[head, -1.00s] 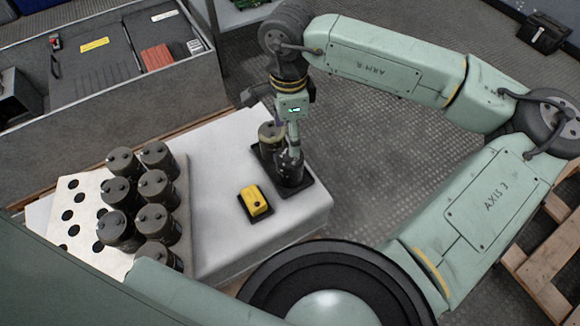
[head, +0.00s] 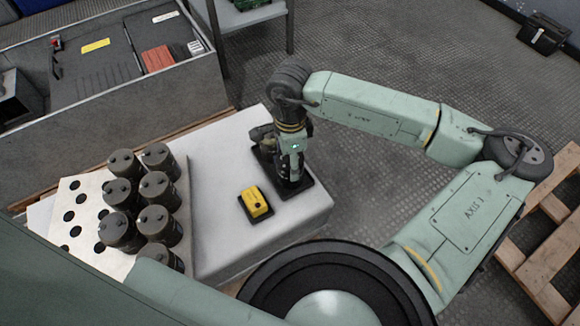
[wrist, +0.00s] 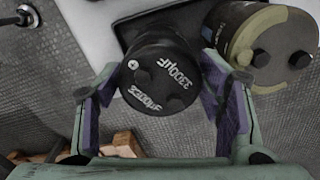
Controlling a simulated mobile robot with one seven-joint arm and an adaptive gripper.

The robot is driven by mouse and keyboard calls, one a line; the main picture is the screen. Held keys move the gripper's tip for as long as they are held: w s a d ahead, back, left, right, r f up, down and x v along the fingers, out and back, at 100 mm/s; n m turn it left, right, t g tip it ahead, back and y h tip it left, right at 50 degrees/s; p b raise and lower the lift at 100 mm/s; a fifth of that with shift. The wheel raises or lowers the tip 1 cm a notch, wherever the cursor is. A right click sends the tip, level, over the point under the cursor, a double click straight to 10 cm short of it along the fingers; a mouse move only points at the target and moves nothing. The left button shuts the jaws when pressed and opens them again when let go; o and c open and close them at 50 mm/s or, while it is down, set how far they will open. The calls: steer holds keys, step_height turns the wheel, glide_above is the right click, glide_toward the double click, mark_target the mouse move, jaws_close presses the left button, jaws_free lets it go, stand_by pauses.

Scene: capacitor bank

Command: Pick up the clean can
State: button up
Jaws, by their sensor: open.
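The clean can is black with white 3300µF lettering and two terminals on top. It stands in the black tray (head: 304,188) and shows in the wrist view (wrist: 158,72). My gripper (wrist: 163,98) is open, with one finger on each side of this can; I cannot tell whether they touch it. In the head view my gripper (head: 291,166) is low over the tray and hides most of the clean can. Another can (wrist: 262,42), with yellowish stains round its rim, stands close beside the right finger; it also shows in the head view (head: 262,137).
A yellow device (head: 255,202) on a black pad lies on the white table (head: 222,232) near the tray. Several dark cans (head: 156,188) stand on a perforated plate (head: 70,232) at left. A grey bench (head: 100,60) stands behind.

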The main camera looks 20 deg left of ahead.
steer(key=shift+c, duration=0.4)
steer(key=c, duration=1.2)
steer(key=shift+r, duration=0.15)
